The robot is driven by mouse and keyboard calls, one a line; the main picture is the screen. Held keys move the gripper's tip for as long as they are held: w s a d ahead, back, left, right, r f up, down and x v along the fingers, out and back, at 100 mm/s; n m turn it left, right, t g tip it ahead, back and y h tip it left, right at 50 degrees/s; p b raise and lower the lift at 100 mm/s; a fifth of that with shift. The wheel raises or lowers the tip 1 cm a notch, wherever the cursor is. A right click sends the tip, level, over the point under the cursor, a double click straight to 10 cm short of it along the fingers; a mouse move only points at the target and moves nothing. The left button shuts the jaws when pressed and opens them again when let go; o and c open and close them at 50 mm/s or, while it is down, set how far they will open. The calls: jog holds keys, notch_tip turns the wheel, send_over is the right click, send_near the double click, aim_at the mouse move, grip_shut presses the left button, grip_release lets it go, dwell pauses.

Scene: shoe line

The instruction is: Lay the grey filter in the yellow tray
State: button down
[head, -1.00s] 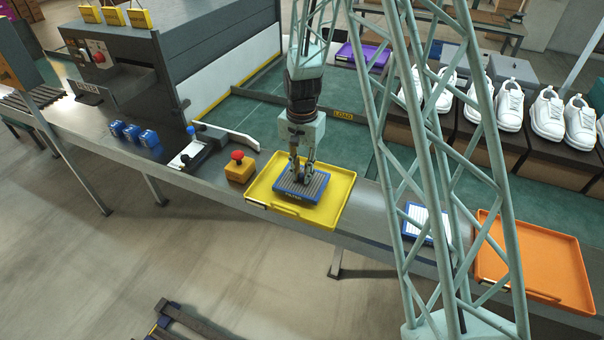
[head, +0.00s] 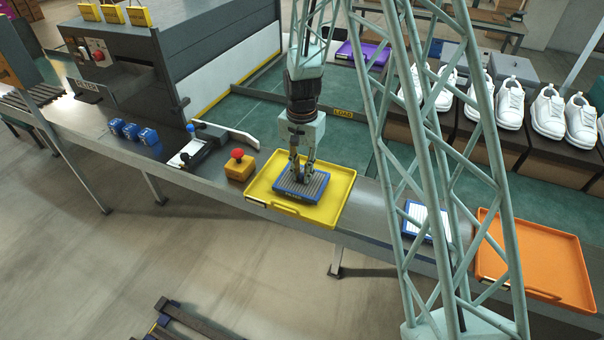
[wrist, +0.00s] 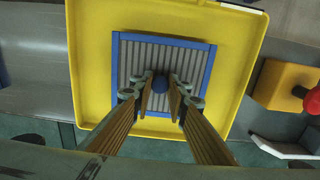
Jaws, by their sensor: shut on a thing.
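The grey filter (head: 291,190) has a blue frame and grey pleats. It lies flat within the yellow tray (head: 333,206), or just over its floor; I cannot tell which. My gripper (head: 301,176) points down over the filter's middle. In the wrist view the grey filter (wrist: 135,63) is square to the yellow tray (wrist: 90,60), with yellow floor showing around it.
A yellow box with a red button (head: 239,167) stands left of the tray. A white-faced, blue-framed filter (head: 426,222) and an orange tray (head: 536,262) are to the right. A lattice mast (head: 440,150) partly blocks the view. White shoes (head: 550,113) stand at the back right.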

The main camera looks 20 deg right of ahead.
jog(key=shift+f, duration=0.35)
dwell(0.3)
jog(key=c, duration=2.5)
grip_release()
jog(key=shift+o, duration=0.2)
jog(key=shift+r, duration=0.1)
notch_tip(320, 180, up, 12)
